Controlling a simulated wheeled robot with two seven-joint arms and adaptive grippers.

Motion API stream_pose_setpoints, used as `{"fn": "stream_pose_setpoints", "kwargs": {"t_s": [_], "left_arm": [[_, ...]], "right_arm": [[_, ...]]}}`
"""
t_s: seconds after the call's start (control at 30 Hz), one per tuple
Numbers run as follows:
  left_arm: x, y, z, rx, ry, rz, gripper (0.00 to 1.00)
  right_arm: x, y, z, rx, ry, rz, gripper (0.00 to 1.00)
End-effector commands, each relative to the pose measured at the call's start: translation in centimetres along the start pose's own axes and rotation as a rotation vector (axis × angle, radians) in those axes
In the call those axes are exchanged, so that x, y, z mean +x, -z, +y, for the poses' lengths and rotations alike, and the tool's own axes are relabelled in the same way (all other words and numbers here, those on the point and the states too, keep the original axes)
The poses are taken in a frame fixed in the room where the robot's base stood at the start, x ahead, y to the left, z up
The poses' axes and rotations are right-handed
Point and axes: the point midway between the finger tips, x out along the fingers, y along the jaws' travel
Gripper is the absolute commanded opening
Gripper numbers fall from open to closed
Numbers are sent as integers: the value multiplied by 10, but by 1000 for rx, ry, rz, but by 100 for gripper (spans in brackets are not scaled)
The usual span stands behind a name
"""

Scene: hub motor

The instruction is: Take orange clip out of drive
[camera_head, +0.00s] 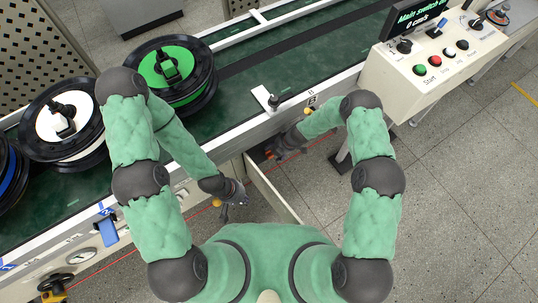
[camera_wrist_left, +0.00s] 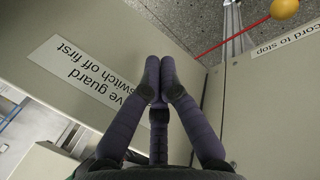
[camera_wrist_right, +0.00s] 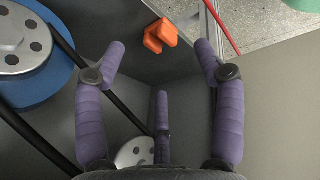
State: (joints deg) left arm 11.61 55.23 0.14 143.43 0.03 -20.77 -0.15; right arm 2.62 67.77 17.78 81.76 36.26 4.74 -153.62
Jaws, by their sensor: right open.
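The orange clip (camera_wrist_right: 160,36) sits inside the grey drive compartment, near the black belt in the right wrist view. In the head view a small orange spot (camera_head: 268,153) shows beside my right gripper (camera_head: 280,148). In the right wrist view my right gripper (camera_wrist_right: 160,62) is open, its fingers spread, with the clip beyond the fingertips and nothing between them. My left gripper (camera_head: 226,202) is lower, by the guard panel (camera_head: 270,192). In the left wrist view my left gripper (camera_wrist_left: 159,72) has its fingers together in front of the labelled guard (camera_wrist_left: 90,70); I see nothing held.
A blue pulley with a silver hub (camera_wrist_right: 25,50) and a black belt (camera_wrist_right: 85,75) lie left of my right gripper; another silver hub (camera_wrist_right: 135,152) is below. A red cord (camera_wrist_left: 232,38) with a yellow ball (camera_wrist_left: 284,8) runs nearby. The control box (camera_head: 430,75) stands right.

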Motion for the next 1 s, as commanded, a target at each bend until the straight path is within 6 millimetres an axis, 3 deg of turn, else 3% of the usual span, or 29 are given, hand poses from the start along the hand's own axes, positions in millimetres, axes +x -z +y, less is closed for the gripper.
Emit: {"fn": "stream_pose_setpoints", "kwargs": {"t_s": [0.27,0.7,1.0], "left_arm": [[3,0,-1,0,0,0,0],[18,1,-6,0,0,0,0],[18,1,-6,0,0,0,0]], "right_arm": [[13,0,-1,2,0,0,70],[57,1,-3,1,0,0,70],[61,1,-3,1,-1,-1,70]]}}
